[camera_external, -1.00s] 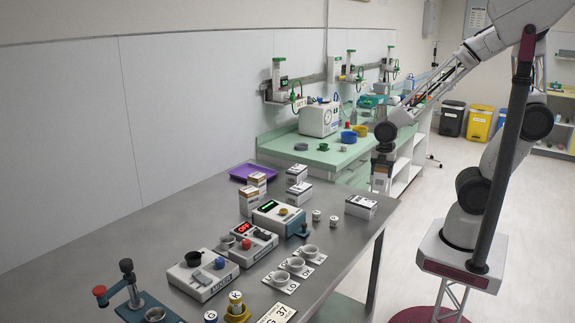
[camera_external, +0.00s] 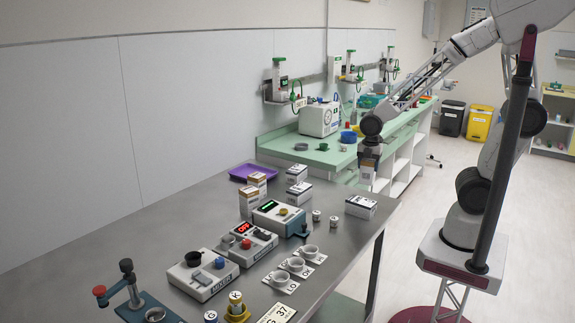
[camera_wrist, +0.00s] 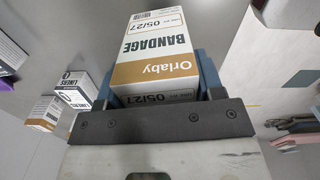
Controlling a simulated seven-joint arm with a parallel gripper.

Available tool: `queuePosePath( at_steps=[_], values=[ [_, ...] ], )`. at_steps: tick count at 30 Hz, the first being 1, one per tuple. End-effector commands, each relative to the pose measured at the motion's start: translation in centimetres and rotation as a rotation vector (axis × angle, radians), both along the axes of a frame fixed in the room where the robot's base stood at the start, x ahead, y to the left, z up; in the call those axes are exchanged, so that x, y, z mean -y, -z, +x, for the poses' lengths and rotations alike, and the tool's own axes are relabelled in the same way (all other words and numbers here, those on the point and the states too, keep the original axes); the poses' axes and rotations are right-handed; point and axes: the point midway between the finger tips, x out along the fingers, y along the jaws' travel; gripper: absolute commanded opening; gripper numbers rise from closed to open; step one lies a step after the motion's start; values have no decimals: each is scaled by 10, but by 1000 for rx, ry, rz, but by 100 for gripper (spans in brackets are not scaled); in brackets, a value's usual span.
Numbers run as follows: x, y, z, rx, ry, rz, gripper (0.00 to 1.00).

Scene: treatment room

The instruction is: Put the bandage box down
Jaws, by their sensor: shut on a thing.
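The bandage box (camera_wrist: 158,42), white and tan with "BANDAGE" and "Orlaby" printed on it, is between the blue fingers of my gripper (camera_wrist: 157,75) in the wrist view. My gripper is shut on its sides. In the external view my gripper (camera_external: 368,160) points down at the far right edge of the grey table (camera_external: 160,235).
A liners box (camera_wrist: 75,92) is left of the held box in the wrist view. A scale (camera_external: 279,216) and a purple tray (camera_external: 254,172) are there too.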

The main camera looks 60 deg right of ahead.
Motion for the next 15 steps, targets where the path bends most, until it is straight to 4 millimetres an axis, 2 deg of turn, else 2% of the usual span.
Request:
queuePosePath(
  at_steps=[15],
  values=[
    [-25,-30,110,0,30,0,36]
  ],
)
